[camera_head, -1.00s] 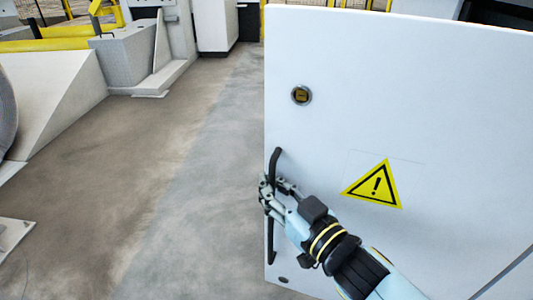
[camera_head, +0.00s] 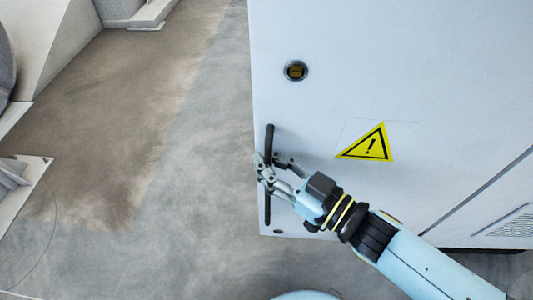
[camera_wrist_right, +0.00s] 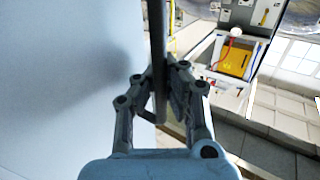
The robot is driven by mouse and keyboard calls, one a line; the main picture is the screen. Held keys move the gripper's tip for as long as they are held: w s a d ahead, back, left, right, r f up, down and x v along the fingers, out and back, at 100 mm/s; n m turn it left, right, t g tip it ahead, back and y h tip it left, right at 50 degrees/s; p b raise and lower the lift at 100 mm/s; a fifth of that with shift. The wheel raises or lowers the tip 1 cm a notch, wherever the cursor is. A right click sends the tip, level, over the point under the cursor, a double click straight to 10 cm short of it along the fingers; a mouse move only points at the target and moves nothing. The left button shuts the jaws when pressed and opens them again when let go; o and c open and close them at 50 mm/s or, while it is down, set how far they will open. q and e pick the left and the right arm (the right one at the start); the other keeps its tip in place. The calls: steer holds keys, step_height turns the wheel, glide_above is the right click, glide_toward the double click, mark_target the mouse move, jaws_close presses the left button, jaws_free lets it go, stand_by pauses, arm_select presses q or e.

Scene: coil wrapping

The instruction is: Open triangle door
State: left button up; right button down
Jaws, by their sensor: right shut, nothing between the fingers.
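The white door (camera_head: 400,50) bearing the yellow warning triangle (camera_head: 368,143) fills the right half of the head view. A dark upright bar handle (camera_head: 269,142) sits near its left edge, below a round lock (camera_head: 295,71). My right gripper (camera_head: 267,165) is at the handle, its fingers shut around the bar's place without a visible firm grip. In the right wrist view the handle (camera_wrist_right: 157,32) runs down between the finger linkages of the gripper (camera_wrist_right: 161,88); contact is hard to tell. My left gripper is not in view.
Open concrete floor (camera_head: 150,150) lies left of the door. A grey machine base (camera_head: 50,45) stands at the upper left and a pale plate (camera_head: 22,185) at the left edge. A vented panel (camera_head: 515,222) is at the lower right.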

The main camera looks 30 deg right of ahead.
steer(key=shift+s+d+f, duration=0.1)
steer(key=c, duration=1.6)
jaws_free()
steer(key=shift+d, duration=0.1)
steer(key=shift+s, duration=0.1)
steer(key=v, duration=1.1)
steer(key=shift+s+d, duration=0.1)
steer(key=shift+s, duration=0.3)
